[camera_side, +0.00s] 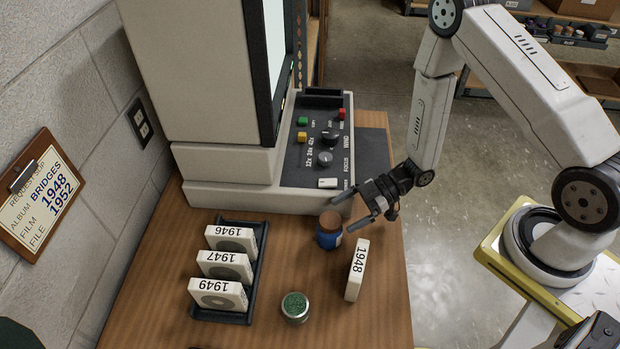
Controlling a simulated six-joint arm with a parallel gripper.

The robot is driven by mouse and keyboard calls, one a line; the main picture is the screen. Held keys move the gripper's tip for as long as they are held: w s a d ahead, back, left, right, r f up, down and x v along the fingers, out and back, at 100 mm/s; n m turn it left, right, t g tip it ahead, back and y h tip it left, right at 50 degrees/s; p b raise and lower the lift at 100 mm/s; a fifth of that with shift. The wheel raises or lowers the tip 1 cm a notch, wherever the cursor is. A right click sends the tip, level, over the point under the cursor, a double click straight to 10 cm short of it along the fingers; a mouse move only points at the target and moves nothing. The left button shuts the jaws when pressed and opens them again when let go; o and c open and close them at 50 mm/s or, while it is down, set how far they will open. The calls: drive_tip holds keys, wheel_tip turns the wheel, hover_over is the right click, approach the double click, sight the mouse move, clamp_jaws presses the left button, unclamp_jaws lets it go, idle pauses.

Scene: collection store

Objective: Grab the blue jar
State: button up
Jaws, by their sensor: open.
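The blue jar (329,238) stands upright on the wooden desk in the side view, in front of the reader's base. It has a brown lid and a blue body. My gripper (353,218) is dark, with its fingers open and pointing left. It is just to the right of the jar and close to it. Nothing shows between the fingers. I cannot tell from this one view whether a finger touches the jar.
A white box marked 1948 (357,270) stands right of the jar. A small green-topped jar (295,307) stands nearer the front. A dark rack (258,281) holds boxes 1946, 1947 and 1949 at left. The film reader (240,195) fills the back.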

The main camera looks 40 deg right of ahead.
sight(330, 230)
drive_tip(key=shift+a, duration=0.1)
drive_tip(key=shift+x, duration=2.4)
drive_tip(key=c, duration=1.3)
